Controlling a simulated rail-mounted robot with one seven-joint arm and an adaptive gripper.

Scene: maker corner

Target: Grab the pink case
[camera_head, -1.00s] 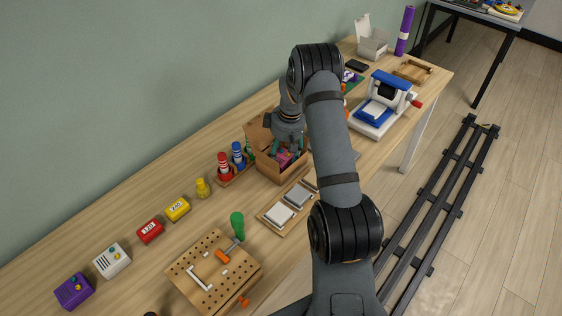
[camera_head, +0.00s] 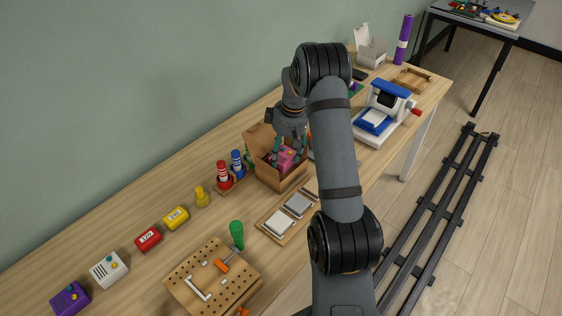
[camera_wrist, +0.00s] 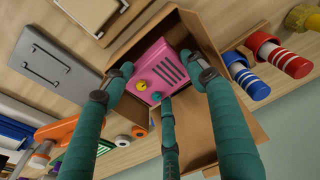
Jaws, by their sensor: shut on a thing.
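The pink case (camera_head: 286,158) is a small box at the open top of a brown cardboard box (camera_head: 283,181). In the wrist view the pink case (camera_wrist: 158,68) shows a yellow knob, a teal knob and dark slots. My gripper (camera_head: 289,147) reaches down over the cardboard box. In the wrist view its teal fingers (camera_wrist: 160,88) are shut on the pink case, with fingers on opposite sides of it. The cardboard box's flaps (camera_wrist: 184,30) surround the case. Other contents of the box are mostly hidden.
Red and blue striped bottles (camera_head: 230,170) stand just left of the cardboard box. A wooden tray with grey plates (camera_head: 290,216) lies in front. A blue and white machine (camera_head: 381,115) stands to the right. Bare table (camera_head: 150,200) lies along the wall.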

